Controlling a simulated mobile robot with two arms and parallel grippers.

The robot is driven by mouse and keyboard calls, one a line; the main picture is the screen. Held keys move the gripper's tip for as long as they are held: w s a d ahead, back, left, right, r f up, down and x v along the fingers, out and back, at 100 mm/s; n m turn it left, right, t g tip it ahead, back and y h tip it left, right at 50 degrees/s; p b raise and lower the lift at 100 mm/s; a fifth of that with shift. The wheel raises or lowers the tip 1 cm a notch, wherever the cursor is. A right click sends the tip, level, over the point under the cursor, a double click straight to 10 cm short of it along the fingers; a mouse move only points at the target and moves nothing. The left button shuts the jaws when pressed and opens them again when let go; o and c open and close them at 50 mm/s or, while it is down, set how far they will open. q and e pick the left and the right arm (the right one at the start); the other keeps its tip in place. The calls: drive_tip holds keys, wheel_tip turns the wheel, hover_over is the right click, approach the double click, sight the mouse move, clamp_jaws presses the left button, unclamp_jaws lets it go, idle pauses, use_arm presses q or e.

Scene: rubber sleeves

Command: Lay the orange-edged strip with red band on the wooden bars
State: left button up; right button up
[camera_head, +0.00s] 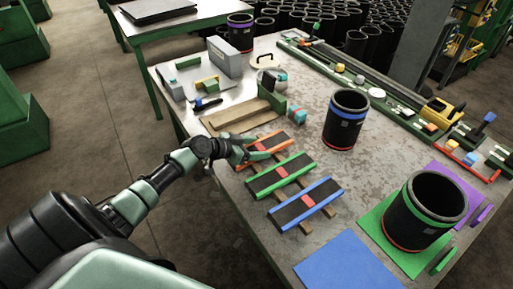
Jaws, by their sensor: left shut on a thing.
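The orange-edged strip (270,144) is dark with a red band near its middle. It is at the far end of the wooden bars (305,228), roughly parallel to the green-edged strip (268,181) and the blue-edged strip (292,213) that lie across them. My left gripper (249,153) is shut on the orange-edged strip at its left part and partly covers it. I cannot tell whether the strip touches the bars or is just above them. My right gripper is not in view.
A black sleeve with a blue band (346,118) stands right of the strips. Another sleeve (424,211) stands on a green mat (408,262). A blue mat (345,265) lies at the front. Wooden boards (238,118) and a grey block (225,58) are behind the gripper.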

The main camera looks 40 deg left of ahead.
use_arm(q)
drive_tip(key=shift+f, duration=0.15)
drive_tip(key=o, duration=1.6)
drive_tip(key=shift+o, duration=0.2)
drive_tip(key=b+v, duration=0.1)
drive_tip(key=v, duration=0.6)
drive_tip(key=shift+f, duration=0.1)
drive_tip(key=shift+s+a+r, duration=0.1)
drive_tip(key=shift+s+r, duration=0.25)
